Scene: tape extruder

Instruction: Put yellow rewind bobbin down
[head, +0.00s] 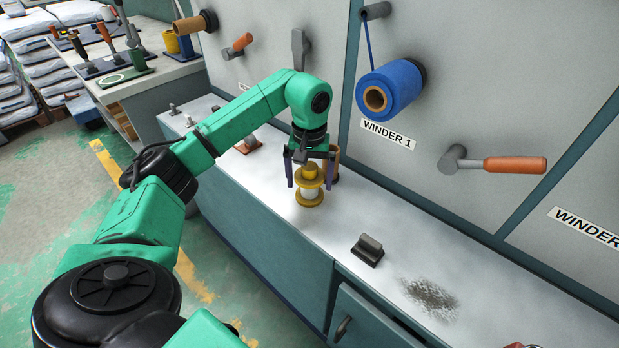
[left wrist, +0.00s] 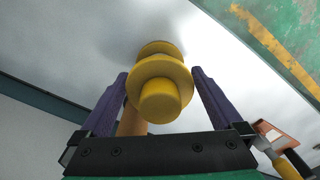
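The yellow rewind bobbin (head: 309,199) stands upright on the pale bench top (head: 270,180), with a knob on top, two flanges and a whitish middle. My left gripper (head: 310,182) points down over it, one purple finger on each side of the upper part. Narrow gaps show between the fingers and the bobbin, so the gripper looks open. In the left wrist view the bobbin (left wrist: 160,85) sits between the spread fingers (left wrist: 160,75), its lower part partly hidden by the upper flange. My right gripper is in neither view.
A brown cardboard core (head: 334,160) stands close behind the bobbin. A dark-handled block (head: 368,250) lies to the right on the bench, with a dark speckled patch (head: 430,296) beyond. Winder 1 holds a blue roll (head: 403,86); an orange-handled lever (head: 515,165) sticks out from the panel.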

